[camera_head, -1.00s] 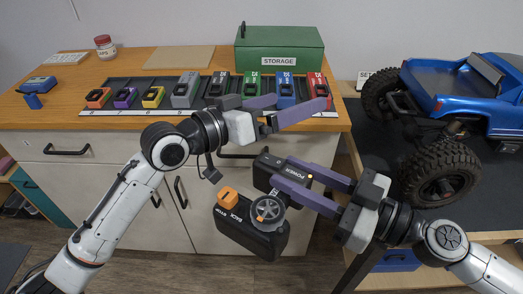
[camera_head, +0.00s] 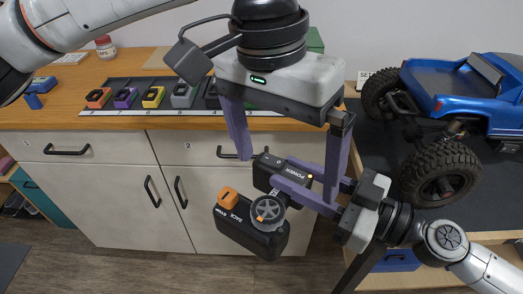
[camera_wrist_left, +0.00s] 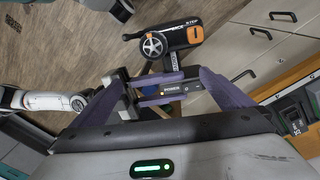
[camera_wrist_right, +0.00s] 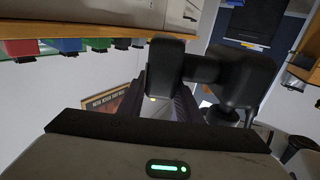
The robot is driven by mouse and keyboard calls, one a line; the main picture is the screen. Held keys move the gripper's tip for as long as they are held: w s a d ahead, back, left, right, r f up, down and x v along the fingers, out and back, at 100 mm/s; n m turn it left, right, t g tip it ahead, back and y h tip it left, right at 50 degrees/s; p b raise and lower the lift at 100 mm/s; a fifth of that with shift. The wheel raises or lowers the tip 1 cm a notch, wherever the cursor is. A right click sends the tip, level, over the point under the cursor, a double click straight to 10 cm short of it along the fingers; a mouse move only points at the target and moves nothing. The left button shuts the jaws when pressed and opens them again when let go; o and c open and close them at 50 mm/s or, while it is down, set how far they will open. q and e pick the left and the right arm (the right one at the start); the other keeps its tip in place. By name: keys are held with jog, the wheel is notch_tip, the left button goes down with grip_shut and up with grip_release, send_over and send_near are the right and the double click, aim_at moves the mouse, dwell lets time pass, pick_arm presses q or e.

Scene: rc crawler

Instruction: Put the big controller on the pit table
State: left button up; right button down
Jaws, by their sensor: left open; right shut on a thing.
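The big controller (camera_head: 250,226) is black, with a grey wheel, an orange button and a POWER end carrying a lit yellow light. It hangs in the air before the cabinet, and also shows in the left wrist view (camera_wrist_left: 180,38) and the right wrist view (camera_wrist_right: 240,80). My right gripper (camera_head: 280,174) is shut on its POWER end. My left gripper (camera_head: 287,170) is open and points down from above, its fingers spread either side of the POWER end and the right gripper's fingers. A dark-topped table (camera_head: 378,150) at the right, probably the pit table, bears a blue truck.
The blue crawler truck (camera_head: 460,100) takes up much of the right table. The wooden counter (camera_head: 50,115) at the left holds a rack of coloured blocks (camera_head: 150,98). My left arm and gripper hide part of the counter and most of a green box (camera_head: 315,40).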

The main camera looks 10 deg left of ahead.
jog(key=shift+r, duration=0.1)
pick_arm(q)
jog(key=shift+n+y, duration=0.3)
jog(key=shift+y, duration=0.5)
jog(key=a+f, duration=0.1)
jog(key=f, duration=0.2)
jog(key=a+f, duration=0.1)
jog(key=f, duration=0.3)
jog(key=a+f, duration=0.1)
jog(key=f, duration=0.2)
jog(key=shift+s+f, duration=0.25)
jog(key=shift+f, duration=0.1)
jog(key=shift+c, duration=0.4)
jog(key=c, duration=0.7)
jog(key=shift+c, duration=1)
pick_arm(e)
jog(key=c, duration=1.2)
grip_release()
